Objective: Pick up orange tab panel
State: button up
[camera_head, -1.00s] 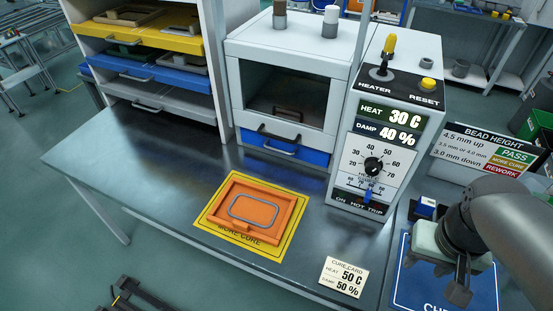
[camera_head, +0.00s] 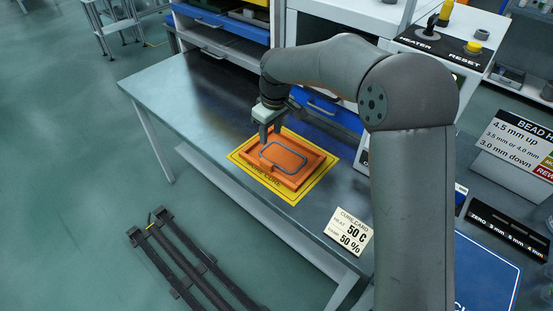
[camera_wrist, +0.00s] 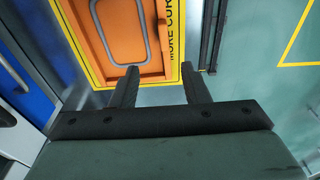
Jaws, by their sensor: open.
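The orange tab panel (camera_head: 284,157) lies flat on a yellow-bordered "MORE CURE" mat (camera_head: 325,178) on the bench. It carries a grey rounded-rectangle bead, and it also shows in the wrist view (camera_wrist: 120,32). A small tab (camera_wrist: 162,22) sits on its right side in the wrist view, near the lettering. My gripper (camera_head: 271,137) is open and empty above the panel's back-left corner in the head view. In the wrist view its two fingers (camera_wrist: 160,69) point toward the panel's near edge, the left one overlapping it. The exact height above the panel cannot be told.
A cure card (camera_head: 349,232) stands at the bench's front edge. Behind are a shelf with drawers (camera_head: 232,42) and the heater box (camera_head: 455,42), partly hidden by my arm. The bench left of the mat is clear. A dark rail (camera_head: 190,258) lies on the floor.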

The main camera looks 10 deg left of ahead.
aim_at(266, 162)
jog(key=f, duration=0.3)
jog(key=f+p, duration=0.1)
jog(key=f, duration=0.2)
jog(key=a+f, duration=0.1)
jog(key=f, duration=0.2)
jog(key=shift+w, duration=0.25)
jog(key=f, duration=0.1)
jog(key=f+p, duration=0.1)
jog(key=f, duration=0.1)
jog(key=a+f+p, duration=0.1)
jog(key=shift+s+f, duration=0.25)
jog(key=shift+f, duration=0.05)
jog(key=shift+w+f, duration=0.1)
jog(key=shift+f, duration=0.4)
grip_shut()
